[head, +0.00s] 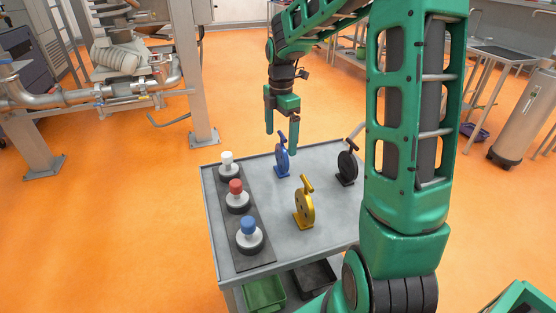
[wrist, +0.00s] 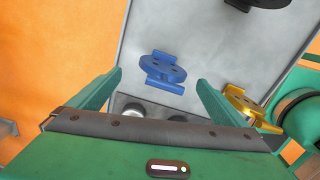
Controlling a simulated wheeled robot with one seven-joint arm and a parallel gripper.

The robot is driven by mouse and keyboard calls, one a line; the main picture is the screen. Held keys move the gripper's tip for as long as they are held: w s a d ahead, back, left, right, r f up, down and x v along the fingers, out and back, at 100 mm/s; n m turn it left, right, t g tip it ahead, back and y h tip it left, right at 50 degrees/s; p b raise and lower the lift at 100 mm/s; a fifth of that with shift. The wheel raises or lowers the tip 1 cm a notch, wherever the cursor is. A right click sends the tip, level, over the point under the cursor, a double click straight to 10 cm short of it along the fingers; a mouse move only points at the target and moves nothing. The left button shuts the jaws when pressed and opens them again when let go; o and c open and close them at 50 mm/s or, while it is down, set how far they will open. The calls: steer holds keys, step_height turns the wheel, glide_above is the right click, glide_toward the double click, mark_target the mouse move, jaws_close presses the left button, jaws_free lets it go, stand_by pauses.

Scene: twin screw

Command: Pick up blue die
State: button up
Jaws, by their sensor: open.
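The blue die (head: 282,156) is a round disc with a handle, standing upright on the grey cart top (head: 325,215) near its back edge. In the wrist view the blue die (wrist: 163,70) lies ahead of my fingers, roughly centred between them. My gripper (head: 281,138) is open and empty, with its fingers pointing down above and around the blue die's upper part in the head view; I cannot tell whether they touch it. Both green fingers also show in the wrist view (wrist: 158,82).
A yellow die (head: 304,204) stands in front and a black die (head: 347,163) to the right. A dark strip (head: 262,258) on the left holds white-, red- and blue-topped round pieces (head: 237,197). Bare cart top lies between the dies. Bins (head: 265,292) sit below.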

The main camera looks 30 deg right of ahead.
mark_target(281, 145)
steer(key=shift+s+d+f, duration=0.1)
steer(key=shift+f, duration=1.45)
steer(key=shift+s+f, duration=0.1)
steer(key=shift+f, duration=1.4)
steer(key=c, duration=1.7)
steer(key=shift+r, duration=0.15)
steer(key=shift+c, duration=0.2)
